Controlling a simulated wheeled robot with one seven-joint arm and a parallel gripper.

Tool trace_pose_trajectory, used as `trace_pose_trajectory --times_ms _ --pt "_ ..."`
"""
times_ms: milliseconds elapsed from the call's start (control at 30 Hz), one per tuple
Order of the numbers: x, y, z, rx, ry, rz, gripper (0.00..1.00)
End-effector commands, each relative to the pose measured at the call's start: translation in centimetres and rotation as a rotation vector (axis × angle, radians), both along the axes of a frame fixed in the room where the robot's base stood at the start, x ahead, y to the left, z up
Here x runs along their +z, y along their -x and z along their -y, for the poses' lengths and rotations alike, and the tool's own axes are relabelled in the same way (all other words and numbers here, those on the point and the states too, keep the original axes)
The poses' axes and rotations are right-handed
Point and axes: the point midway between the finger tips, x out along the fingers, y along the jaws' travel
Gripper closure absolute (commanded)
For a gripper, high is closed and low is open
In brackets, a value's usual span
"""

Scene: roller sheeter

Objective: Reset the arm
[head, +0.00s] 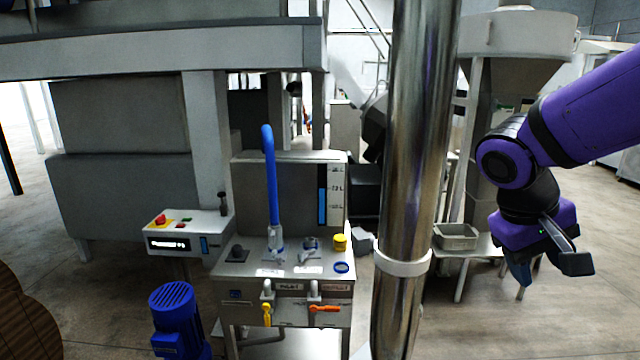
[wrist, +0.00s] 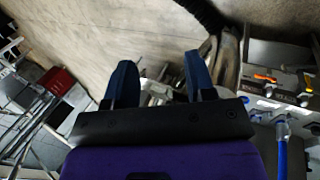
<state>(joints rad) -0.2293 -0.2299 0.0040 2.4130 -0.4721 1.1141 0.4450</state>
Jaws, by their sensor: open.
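My purple arm reaches in from the right of the head view, bent at a black and purple joint. My gripper (head: 545,272) hangs at its end, pointing down, in front of a small metal table. In the wrist view my gripper (wrist: 160,85) shows two dark blue fingers set well apart, with nothing between them. The gripper is open and empty. It touches nothing that I can see.
A metal console (head: 285,290) with a blue upright pipe (head: 269,180), yellow and orange valve handles stands left of a shiny vertical column. A control box (head: 180,235) and a blue motor (head: 178,318) are further left. A metal tray (head: 456,237) sits behind my gripper.

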Motion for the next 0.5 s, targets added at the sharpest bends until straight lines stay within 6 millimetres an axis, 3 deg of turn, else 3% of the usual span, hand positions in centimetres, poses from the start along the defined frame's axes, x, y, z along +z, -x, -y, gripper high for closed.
trace_pose_trajectory --times_ms 500 --pt "5.5 7.4 -0.3 0.038 -0.376 0.356 0.50"
